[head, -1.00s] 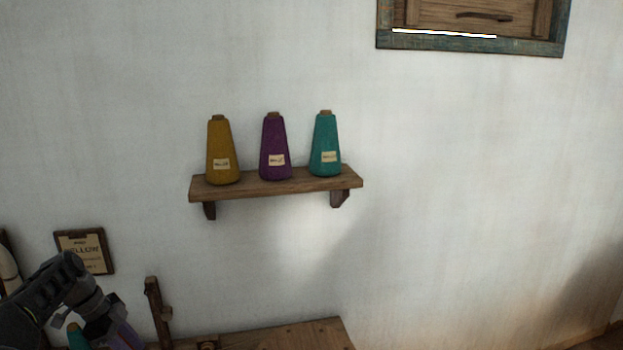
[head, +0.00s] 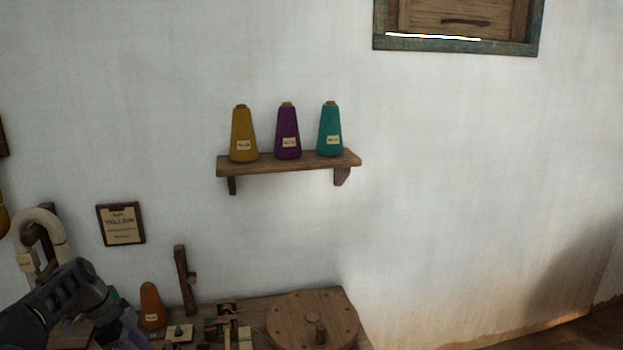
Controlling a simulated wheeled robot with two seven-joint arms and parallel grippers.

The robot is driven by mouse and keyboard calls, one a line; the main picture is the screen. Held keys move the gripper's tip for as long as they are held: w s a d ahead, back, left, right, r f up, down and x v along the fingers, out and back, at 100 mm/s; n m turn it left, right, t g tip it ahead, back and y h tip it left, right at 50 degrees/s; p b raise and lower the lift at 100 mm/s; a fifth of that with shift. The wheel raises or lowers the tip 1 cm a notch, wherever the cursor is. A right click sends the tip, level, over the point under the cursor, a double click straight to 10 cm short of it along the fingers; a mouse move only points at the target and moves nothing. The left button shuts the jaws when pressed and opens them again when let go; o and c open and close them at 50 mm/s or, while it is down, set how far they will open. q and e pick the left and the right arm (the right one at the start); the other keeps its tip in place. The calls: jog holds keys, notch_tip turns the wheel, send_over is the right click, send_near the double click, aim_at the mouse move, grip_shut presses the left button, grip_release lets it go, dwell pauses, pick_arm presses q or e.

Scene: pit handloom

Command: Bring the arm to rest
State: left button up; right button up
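My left arm (head: 62,303) comes in from the lower left, dark and bent, above the left end of the workbench. My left gripper (head: 124,332) is at its end, low in the picture and partly cut off by the bottom edge. I cannot tell whether it is open or shut, or whether it holds anything. An orange cone (head: 152,305) stands on the bench just right of it. My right gripper is not in view.
A wall shelf (head: 290,165) holds a yellow cone (head: 243,135), a purple cone (head: 288,132) and a teal cone (head: 330,130). A card reading "YELLOW" (head: 121,224) hangs at left. The bench carries a round wooden disc (head: 290,322) and small wooden parts. The right wall is clear.

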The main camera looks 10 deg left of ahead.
pick_arm(q)
jog(key=s+d+f+n+b, duration=0.35)
jog(key=d+f+n, duration=0.35)
jog(key=d+f, duration=1.7)
jog(key=s+d+f+n, duration=0.2)
jog(key=s+d+n, duration=0.1)
jog(key=s, duration=0.5)
jog(key=s+d+f+n+b, duration=0.1)
jog(key=s+d+f+n, duration=0.1)
jog(key=s+d, duration=0.4)
jog(key=s+d+f+n, duration=0.3)
jog(key=s+d+f, duration=0.1)
jog(key=s, duration=0.7)
jog(key=shift+d+f+n+g+b, duration=0.15)
jog(key=shift+d+n+g+b, duration=0.2)
jog(key=shift+d, duration=0.4)
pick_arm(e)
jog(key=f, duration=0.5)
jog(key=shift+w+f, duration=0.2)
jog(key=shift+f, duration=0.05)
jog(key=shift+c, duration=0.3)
